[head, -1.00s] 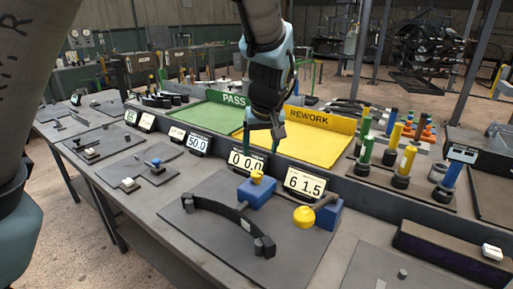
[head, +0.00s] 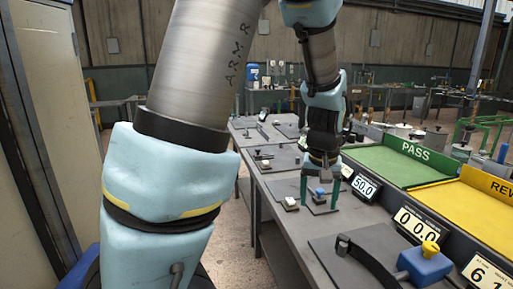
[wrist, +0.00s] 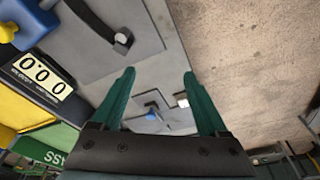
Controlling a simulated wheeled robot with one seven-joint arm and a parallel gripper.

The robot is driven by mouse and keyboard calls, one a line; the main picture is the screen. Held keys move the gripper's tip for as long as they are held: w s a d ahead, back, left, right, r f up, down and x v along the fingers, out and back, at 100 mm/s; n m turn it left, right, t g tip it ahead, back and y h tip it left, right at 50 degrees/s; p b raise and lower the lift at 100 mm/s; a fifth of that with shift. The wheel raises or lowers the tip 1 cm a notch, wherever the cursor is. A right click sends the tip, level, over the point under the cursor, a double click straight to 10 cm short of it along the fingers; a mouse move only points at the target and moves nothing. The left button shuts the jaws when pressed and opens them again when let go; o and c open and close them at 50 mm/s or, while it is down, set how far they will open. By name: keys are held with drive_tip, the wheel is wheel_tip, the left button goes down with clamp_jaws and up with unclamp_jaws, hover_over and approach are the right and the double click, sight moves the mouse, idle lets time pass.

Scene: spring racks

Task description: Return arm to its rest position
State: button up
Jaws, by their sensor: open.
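My gripper (head: 320,190) hangs from my arm over the left part of the long workbench (head: 290,222) in the head view. Its two green fingers are spread apart with nothing between them. In the wrist view my gripper (wrist: 160,95) is also open and empty, with the bench top and a small blue-knobbed fixture (wrist: 152,110) beyond the fingers. The fingers appear clear of the bench, though the exact height is hard to tell. My arm fills much of the left and middle of the head view.
A dark curved bar (head: 368,264) and a blue block with a yellow knob (head: 425,264) sit on a grey plate at the front. The green PASS tray (head: 400,163) and yellow REWORK tray (head: 455,205) lie to the right behind digital displays (head: 417,225). Floor is open left of the bench.

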drive_tip(key=s+a+n, duration=0.1)
drive_tip(key=s+a, duration=0.1)
drive_tip(key=a, duration=0.9)
drive_tip(key=s+a+n, duration=0.1)
drive_tip(key=s+a, duration=0.1)
drive_tip(key=a, duration=0.9)
drive_tip(key=shift+s+f+g+y, duration=0.2)
drive_tip(key=shift+s+g+y, duration=0.1)
drive_tip(key=shift+s, duration=0.05)
